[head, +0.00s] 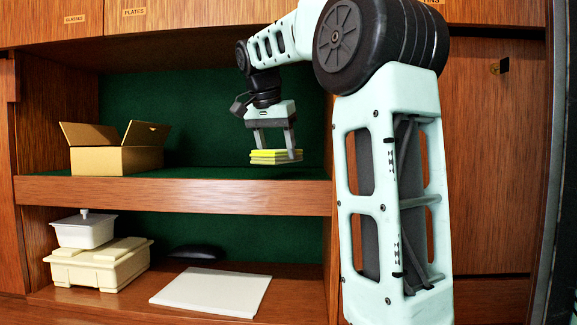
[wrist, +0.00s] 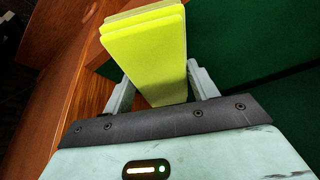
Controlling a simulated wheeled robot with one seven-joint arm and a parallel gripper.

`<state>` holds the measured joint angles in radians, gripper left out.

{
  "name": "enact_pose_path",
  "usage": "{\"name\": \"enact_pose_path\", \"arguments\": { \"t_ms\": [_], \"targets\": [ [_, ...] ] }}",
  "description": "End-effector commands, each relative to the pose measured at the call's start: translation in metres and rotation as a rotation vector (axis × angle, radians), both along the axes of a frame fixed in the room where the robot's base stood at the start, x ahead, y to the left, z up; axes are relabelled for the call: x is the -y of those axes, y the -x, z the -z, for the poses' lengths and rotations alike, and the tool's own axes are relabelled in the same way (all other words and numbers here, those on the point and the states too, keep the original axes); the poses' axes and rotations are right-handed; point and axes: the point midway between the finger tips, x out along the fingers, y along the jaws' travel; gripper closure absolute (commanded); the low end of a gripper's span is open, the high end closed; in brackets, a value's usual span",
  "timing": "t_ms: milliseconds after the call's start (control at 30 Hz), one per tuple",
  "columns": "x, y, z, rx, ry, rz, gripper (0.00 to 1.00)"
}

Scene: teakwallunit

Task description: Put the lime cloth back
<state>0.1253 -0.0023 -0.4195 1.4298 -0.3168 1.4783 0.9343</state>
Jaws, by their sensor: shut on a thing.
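The lime cloth (head: 275,156) is a folded, layered yellow-green stack. My gripper (head: 274,150) is shut on it, with a finger on either side, and holds it at the upper shelf's level in front of the green back panel. In the wrist view the lime cloth (wrist: 147,50) stands out between the fingers of my gripper (wrist: 160,88), its layered edge facing up. I cannot tell for sure whether the cloth touches the shelf; it appears held above it.
An open cardboard box (head: 115,158) stands on the upper shelf (head: 180,194) at left. Below are a white lidded tub (head: 84,232) on a cream lidded box (head: 98,268), a white flat board (head: 212,291) and a dark object (head: 197,253). Upper shelf space right of the cardboard box is free.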

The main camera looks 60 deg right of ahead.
Motion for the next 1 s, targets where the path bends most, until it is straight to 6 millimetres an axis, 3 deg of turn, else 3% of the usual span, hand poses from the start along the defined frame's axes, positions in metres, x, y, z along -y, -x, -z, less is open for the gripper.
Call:
{"name": "enact_pose_path", "arguments": {
  "t_ms": [100, 300, 500, 733, 1000],
  "targets": [
    [0.031, -0.002, 0.002, -0.001, 0.002, 0.007, 0.67],
    [0.056, -0.005, 0.000, 0.000, 0.001, 0.002, 0.67],
    [0.070, -0.006, 0.000, -0.001, 0.002, 0.003, 0.67],
    [0.068, -0.006, 0.036, 0.000, 0.001, -0.002, 0.67],
    [0.068, -0.006, 0.035, 0.000, 0.001, -0.002, 0.67]
  ]
}}
